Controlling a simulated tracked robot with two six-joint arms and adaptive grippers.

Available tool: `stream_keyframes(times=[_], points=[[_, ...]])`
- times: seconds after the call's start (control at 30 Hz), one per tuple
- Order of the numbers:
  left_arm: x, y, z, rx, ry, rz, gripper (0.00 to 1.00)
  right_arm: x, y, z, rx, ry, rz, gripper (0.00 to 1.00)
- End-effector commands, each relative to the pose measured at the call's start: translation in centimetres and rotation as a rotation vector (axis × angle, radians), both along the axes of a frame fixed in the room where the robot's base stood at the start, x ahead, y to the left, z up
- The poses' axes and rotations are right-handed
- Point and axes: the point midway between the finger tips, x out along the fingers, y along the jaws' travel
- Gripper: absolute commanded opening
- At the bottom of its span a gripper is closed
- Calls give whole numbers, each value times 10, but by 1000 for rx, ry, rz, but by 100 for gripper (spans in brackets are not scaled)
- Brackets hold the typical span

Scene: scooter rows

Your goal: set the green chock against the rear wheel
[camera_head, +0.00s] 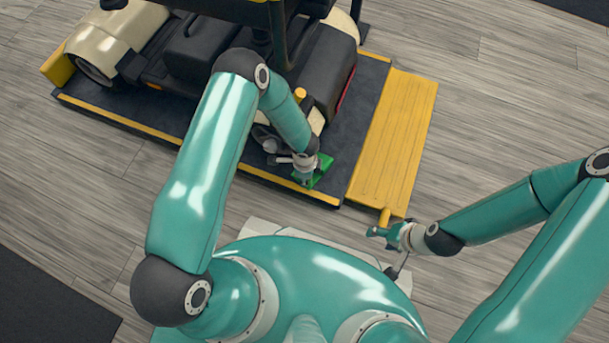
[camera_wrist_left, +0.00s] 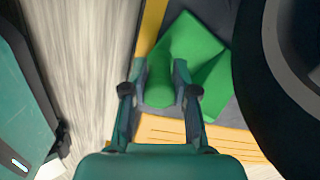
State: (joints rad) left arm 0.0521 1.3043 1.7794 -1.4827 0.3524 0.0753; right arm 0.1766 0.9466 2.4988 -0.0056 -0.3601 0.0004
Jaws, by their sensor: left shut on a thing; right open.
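The green chock (camera_head: 323,168) is at the near right part of the scooter's dark platform. My left gripper (camera_head: 304,174) is shut on it. In the left wrist view the chock (camera_wrist_left: 192,48) is a wedge with a raised part between my left fingers (camera_wrist_left: 158,82). The rear wheel's black tyre (camera_wrist_left: 262,105) stands just right of the chock there; I cannot tell whether they touch. In the head view my left arm hides much of that wheel. Whether the chock rests fully on the platform is unclear.
The scooter (camera_head: 195,50) stands on the dark platform (camera_head: 365,95) with yellow edges. A yellow ramp (camera_head: 398,130) lies along its right side. A yellow block (camera_head: 58,66) is by the far left wheel. Grey plank floor is clear at the right.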

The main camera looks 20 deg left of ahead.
Motion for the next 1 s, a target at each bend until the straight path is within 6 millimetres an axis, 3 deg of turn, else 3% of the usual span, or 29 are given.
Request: stream_keyframes(times=[1.0], points=[[-3,22,-3,2,0,2,0,0,0,-11,0,0,0,57]])
